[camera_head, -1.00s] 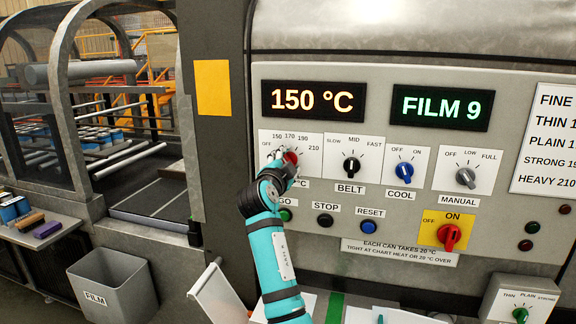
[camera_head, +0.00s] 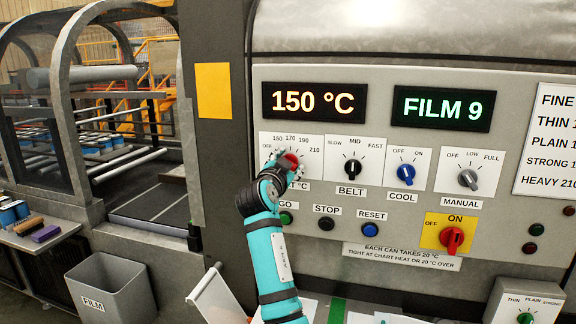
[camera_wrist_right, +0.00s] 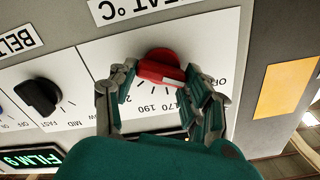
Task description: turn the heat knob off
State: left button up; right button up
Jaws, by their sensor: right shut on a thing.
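The red heat knob (camera_head: 289,159) sits on a white plate (camera_head: 316,174) marked OFF, 150, 170, 190 and 210, at the left of the control panel. My right gripper (camera_head: 285,166) is at the knob, its fingers on both sides of it. The wrist view shows the red knob (camera_wrist_right: 158,64) held between the two fingers (camera_wrist_right: 160,82). The fingers partly hide the scale, and I cannot tell exactly which mark the knob points to. The heat display (camera_head: 314,101) reads 150 °C. My left gripper is not in view.
The black belt knob (camera_head: 351,170) is close on the right, then the blue cool knob (camera_head: 405,174) and grey manual knob (camera_head: 468,179). Push buttons lie below. A red switch (camera_head: 452,239) sits on a yellow plate. A film bin (camera_head: 113,284) stands at lower left.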

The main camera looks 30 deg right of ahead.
jog(key=o, duration=1.2)
jog(key=shift+c, duration=0.2)
jog(key=shift+a, duration=0.1)
jog(key=v, duration=1.1)
jog(key=shift+s+a, duration=0.3)
